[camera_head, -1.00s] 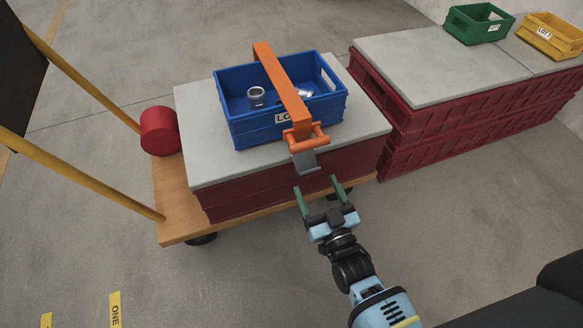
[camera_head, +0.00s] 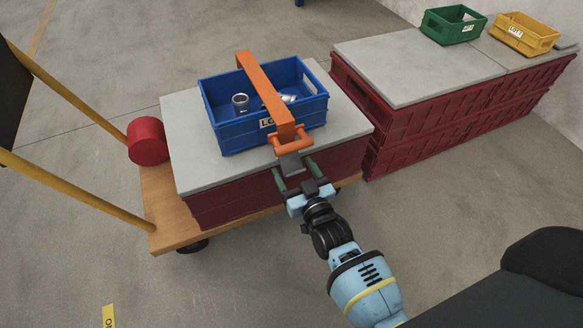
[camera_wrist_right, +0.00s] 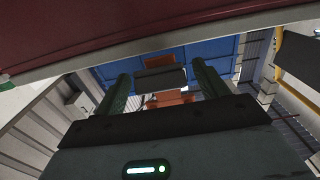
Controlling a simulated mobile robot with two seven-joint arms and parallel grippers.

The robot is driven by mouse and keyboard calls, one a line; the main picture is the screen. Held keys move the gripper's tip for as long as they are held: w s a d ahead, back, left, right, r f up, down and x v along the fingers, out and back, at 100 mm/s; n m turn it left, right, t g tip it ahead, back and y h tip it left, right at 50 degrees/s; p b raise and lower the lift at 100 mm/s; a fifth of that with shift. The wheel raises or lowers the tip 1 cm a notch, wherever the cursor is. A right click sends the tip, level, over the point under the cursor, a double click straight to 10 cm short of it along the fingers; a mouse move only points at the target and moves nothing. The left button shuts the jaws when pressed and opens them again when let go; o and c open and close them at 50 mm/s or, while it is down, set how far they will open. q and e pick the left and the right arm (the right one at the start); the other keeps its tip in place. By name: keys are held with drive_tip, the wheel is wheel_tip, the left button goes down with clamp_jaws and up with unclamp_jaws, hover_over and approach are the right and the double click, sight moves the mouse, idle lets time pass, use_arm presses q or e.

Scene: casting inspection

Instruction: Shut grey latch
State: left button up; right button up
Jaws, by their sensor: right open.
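The grey latch (camera_head: 291,163) hangs from the orange handle end (camera_head: 291,139) of an orange strap (camera_head: 264,90) that runs over a blue bin (camera_head: 240,133). My right gripper (camera_head: 294,171) is open, with its green fingers on either side of the latch's lower part. In the right wrist view, a dark grey block that looks like the latch (camera_wrist_right: 160,78) sits between the two spread fingers (camera_wrist_right: 161,88), with orange parts close by. I cannot tell whether the fingers touch it. My left gripper is not in view.
The bin holds metal castings (camera_head: 240,101) and stands on a grey slab (camera_head: 185,150) over dark red crates, on a wooden cart (camera_head: 165,222) with yellow rails. Green (camera_head: 440,30) and yellow (camera_head: 510,42) bins stand on a second stack at right. The floor in front is clear.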

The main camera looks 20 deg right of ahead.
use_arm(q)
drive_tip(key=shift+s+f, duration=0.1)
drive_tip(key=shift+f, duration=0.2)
use_arm(e)
drive_tip(key=shift+w, duration=0.85)
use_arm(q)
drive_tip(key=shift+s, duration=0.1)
use_arm(e)
drive_tip(key=shift+c, duration=0.3)
